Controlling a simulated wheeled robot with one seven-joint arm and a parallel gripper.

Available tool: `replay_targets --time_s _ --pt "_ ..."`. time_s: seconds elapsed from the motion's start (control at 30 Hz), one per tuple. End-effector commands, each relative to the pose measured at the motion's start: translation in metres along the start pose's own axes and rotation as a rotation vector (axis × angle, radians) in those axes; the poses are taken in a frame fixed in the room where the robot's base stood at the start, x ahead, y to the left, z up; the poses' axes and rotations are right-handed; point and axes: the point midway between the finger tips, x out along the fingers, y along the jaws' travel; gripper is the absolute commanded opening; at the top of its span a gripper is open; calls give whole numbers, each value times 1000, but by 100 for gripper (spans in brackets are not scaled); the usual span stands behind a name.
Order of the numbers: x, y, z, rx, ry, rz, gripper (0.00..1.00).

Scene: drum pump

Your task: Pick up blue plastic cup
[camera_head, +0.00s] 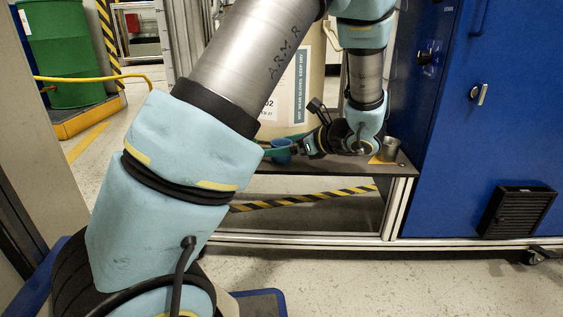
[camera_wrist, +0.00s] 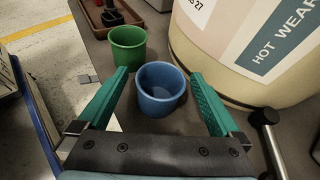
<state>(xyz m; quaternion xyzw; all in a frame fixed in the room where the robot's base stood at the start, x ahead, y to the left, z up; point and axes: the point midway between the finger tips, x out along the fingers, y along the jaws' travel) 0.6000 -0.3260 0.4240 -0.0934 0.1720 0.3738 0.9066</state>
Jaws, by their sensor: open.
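The blue plastic cup (camera_wrist: 160,90) stands upright on the bench in the wrist view, its open top facing up. My gripper (camera_wrist: 162,85) is open, with one green finger on each side of the cup and a visible gap to each. In the head view the blue cup (camera_head: 281,151) shows small near the bench's edge, at the left of my gripper (camera_head: 290,148). The fingers are partly hard to make out there.
A green cup (camera_wrist: 127,47) stands just behind and left of the blue one. A large drum (camera_wrist: 262,55) rises close on the right. A brown tray (camera_wrist: 192,22) lies behind. A metal cup (camera_head: 389,149) stands at the bench's right end, near a blue cabinet (camera_head: 490,120).

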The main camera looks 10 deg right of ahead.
Motion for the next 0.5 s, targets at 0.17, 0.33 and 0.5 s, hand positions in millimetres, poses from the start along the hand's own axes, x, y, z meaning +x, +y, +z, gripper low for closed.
replay_targets --time_s 0.17,0.33,0.5 --pt "4 0 1 1 0 -2 100" --pt "3 0 1 1 1 -1 90" --pt "3 0 0 0 1 -1 71"
